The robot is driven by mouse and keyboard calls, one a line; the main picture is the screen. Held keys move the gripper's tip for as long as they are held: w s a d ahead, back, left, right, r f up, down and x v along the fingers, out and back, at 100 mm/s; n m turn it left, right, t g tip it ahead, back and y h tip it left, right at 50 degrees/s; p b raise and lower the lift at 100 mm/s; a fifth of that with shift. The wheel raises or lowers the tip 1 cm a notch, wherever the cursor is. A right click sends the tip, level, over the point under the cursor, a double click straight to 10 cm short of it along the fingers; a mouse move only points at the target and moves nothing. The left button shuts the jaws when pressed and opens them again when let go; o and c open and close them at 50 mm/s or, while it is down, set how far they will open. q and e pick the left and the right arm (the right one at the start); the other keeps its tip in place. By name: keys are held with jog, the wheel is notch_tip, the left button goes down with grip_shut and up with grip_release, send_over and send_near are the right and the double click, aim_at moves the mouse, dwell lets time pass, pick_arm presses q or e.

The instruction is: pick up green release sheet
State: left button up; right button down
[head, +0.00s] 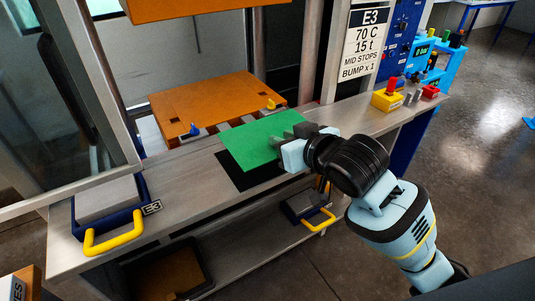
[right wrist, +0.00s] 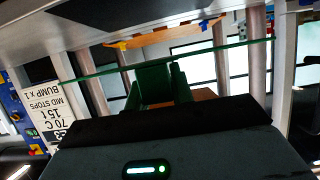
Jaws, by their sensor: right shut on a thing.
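The green release sheet (head: 252,142) shows in the head view as a flat, thin rectangle over the bench, above and partly covering a black mat (head: 236,178). My right gripper (head: 292,137) is shut on the sheet's right edge. The right wrist view shows the sheet edge-on as a thin green strip (right wrist: 225,48), with the gripper fingers (right wrist: 158,84) at it. The sheet appears to be held clear of the bench, though its exact height is hard to tell. My left gripper is not in view.
An orange-brown platen (head: 215,100) lies behind the sheet in the press. A tray with a yellow handle (head: 112,240) stands at the bench's left. A yellow button box (head: 387,100) and a sign (head: 364,45) are at the right. The bench front between is clear.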

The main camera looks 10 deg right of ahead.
jog(key=s+d, duration=0.2)
jog(key=s, duration=0.4)
dwell(0.3)
